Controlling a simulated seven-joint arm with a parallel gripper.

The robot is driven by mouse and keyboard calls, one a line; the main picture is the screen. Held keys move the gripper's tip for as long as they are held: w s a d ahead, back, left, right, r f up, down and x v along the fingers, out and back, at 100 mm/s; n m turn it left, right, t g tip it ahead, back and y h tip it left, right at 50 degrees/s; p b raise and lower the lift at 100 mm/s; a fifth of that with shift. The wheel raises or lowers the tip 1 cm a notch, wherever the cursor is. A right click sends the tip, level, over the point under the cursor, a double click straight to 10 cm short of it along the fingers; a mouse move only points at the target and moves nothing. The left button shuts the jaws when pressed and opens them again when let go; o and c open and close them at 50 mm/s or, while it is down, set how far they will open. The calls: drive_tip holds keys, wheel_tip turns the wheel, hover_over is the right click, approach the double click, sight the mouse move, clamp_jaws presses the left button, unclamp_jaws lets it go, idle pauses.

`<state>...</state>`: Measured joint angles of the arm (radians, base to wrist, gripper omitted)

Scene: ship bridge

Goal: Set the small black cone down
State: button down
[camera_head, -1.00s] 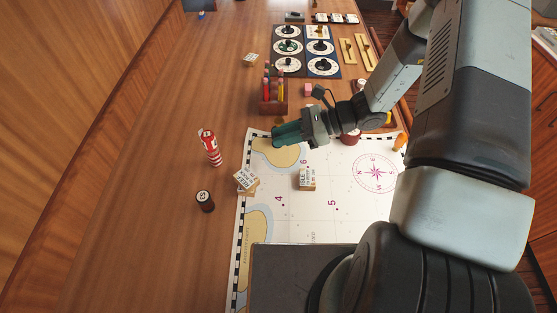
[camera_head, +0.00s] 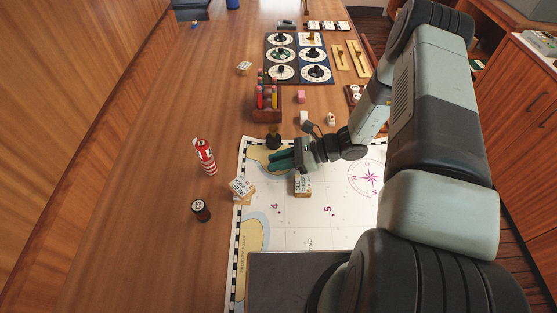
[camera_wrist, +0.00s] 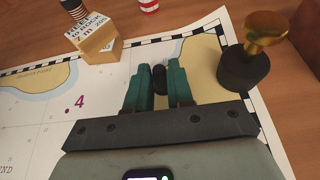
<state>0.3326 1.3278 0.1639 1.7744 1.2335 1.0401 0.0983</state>
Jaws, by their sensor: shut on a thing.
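My gripper (camera_head: 277,160) is over the upper left part of the white sea chart (camera_head: 300,225). In the wrist view its green fingers (camera_wrist: 158,92) are shut on a small black cone (camera_wrist: 159,76), which shows between the fingertips. The cone is mostly hidden by the fingers, and I cannot tell whether its base touches the chart. In the head view I cannot make the cone out.
A black weight with a brass knob (camera_wrist: 246,66) stands close right of the fingers in the wrist view. A labelled block (camera_head: 242,187) and another block (camera_head: 303,184) sit on the chart. A red-and-white striped cylinder (camera_head: 205,158) and a black cylinder (camera_head: 201,210) stand left.

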drive_tip(key=shift+f, duration=0.1)
drive_tip(key=c, duration=1)
unclamp_jaws()
drive_tip(key=shift+d+r, duration=0.2)
drive_tip(key=shift+d, duration=0.1)
drive_tip(key=v, duration=1.1)
drive_tip(key=shift+d, duration=0.25)
